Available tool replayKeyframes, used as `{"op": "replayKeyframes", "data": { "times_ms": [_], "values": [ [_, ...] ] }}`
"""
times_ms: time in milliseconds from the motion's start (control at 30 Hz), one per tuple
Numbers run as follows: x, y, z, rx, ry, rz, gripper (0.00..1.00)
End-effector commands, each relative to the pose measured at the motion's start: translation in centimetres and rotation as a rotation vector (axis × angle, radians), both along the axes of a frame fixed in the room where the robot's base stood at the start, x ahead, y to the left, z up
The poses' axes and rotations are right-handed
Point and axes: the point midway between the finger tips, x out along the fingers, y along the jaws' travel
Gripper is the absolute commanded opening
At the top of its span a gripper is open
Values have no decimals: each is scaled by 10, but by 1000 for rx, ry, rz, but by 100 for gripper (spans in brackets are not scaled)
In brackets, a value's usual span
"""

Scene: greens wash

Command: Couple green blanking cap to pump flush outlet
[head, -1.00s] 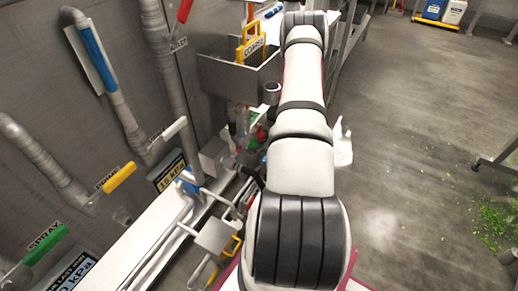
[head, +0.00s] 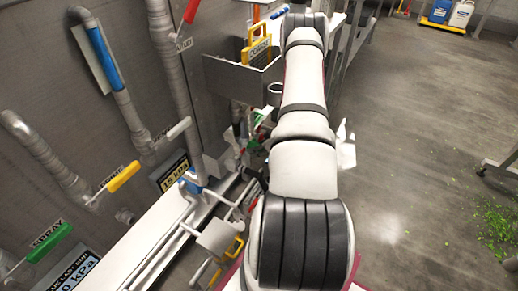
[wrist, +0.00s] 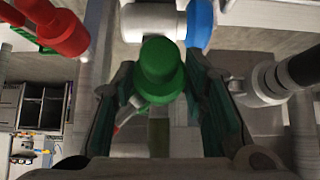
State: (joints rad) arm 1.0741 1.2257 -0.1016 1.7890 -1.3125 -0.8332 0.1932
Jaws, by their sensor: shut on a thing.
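The green blanking cap (wrist: 161,72) is in the middle of the wrist view, between the two dark green finger pads of my gripper (wrist: 160,84). My gripper is shut on the cap. Just beyond the cap is a white pipe (wrist: 148,20) with a blue ring (wrist: 200,22) at its right end. I cannot tell whether the cap touches this pipe, or whether the pipe is the pump flush outlet. In the head view my arm hides most of the gripper area, and I cannot make out the cap there.
A red fitting (wrist: 52,28) is at upper left in the wrist view, and a black and grey fitting (wrist: 270,82) is close on the right. In the head view, wall pipes with yellow (head: 124,176) and green (head: 52,243) handles stand left. A grey bin (head: 235,82) is behind. Open floor lies right.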

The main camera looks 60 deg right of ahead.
Motion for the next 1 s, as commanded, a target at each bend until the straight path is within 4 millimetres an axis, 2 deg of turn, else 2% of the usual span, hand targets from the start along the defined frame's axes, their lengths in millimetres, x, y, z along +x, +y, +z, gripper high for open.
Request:
{"op": "replayKeyframes", "data": {
  "times_ms": [633, 667, 700, 767, 1000],
  "values": [
    [17, 2, 1, -1, -5, 3, 6],
    [17, 2, 1, -1, -5, 3, 42],
    [17, 2, 2, -2, -6, 4, 51],
    [18, 2, 2, -2, -7, 5, 63],
    [19, 4, 2, 0, -8, 8, 63]
  ]
}}
